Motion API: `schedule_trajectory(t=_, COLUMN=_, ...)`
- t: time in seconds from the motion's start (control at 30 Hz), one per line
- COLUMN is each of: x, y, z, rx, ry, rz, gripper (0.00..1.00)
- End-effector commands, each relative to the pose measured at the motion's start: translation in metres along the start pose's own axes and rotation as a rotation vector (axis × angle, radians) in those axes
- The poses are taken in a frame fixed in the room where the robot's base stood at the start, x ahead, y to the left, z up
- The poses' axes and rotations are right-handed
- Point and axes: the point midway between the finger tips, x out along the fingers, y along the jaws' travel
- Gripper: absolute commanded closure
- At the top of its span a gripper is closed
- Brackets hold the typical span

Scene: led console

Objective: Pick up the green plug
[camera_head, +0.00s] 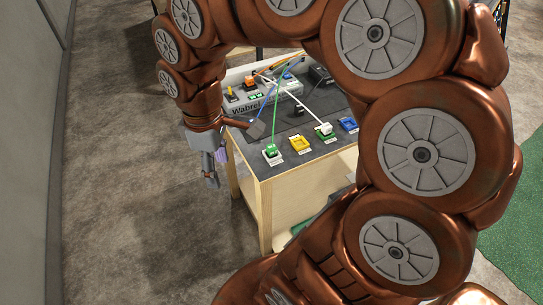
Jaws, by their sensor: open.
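A small green plug (271,150) sits at the front left corner of the console table, on a small white base. A green cable (275,118) runs from it back towards the grey console box. My gripper (211,169) hangs pointing down beside the table's left edge, left of the green plug and apart from it. Its jaws are open and nothing shows between them. The fingers are small in this view.
Several cables cross above the dark top. My arm hides the table's right side. Bare floor lies left.

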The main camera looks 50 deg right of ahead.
Motion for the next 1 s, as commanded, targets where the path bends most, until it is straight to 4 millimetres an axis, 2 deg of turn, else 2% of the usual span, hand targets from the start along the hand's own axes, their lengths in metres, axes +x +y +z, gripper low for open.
schedule_trajectory(t=0.03, x=0.014, y=0.021, z=-0.009, rx=-0.060, ry=0.014, rz=-0.002, gripper=0.40)
schedule_trajectory(t=0.1, x=0.021, y=0.051, z=-0.016, rx=-0.152, ry=0.036, rz=0.009, gripper=0.40)
schedule_trajectory(t=0.27, x=0.050, y=0.126, z=-0.020, rx=-0.331, ry=0.067, rz=0.032, gripper=0.40)
schedule_trajectory(t=0.4, x=0.085, y=0.193, z=-0.005, rx=-0.447, ry=0.073, rz=0.052, gripper=0.40)
schedule_trajectory(t=0.5, x=0.113, y=0.234, z=0.015, rx=-0.508, ry=0.064, rz=0.059, gripper=0.40)
schedule_trajectory(t=0.6, x=0.136, y=0.264, z=0.036, rx=-0.549, ry=0.050, rz=0.061, gripper=0.40)
schedule_trajectory(t=0.7, x=0.153, y=0.281, z=0.053, rx=-0.578, ry=0.038, rz=0.056, gripper=0.40)
schedule_trajectory(t=0.8, x=0.162, y=0.291, z=0.064, rx=-0.592, ry=0.028, rz=0.055, gripper=0.40)
schedule_trajectory(t=1.0, x=0.178, y=0.294, z=0.068, rx=-0.602, ry=0.023, rz=0.050, gripper=0.40)
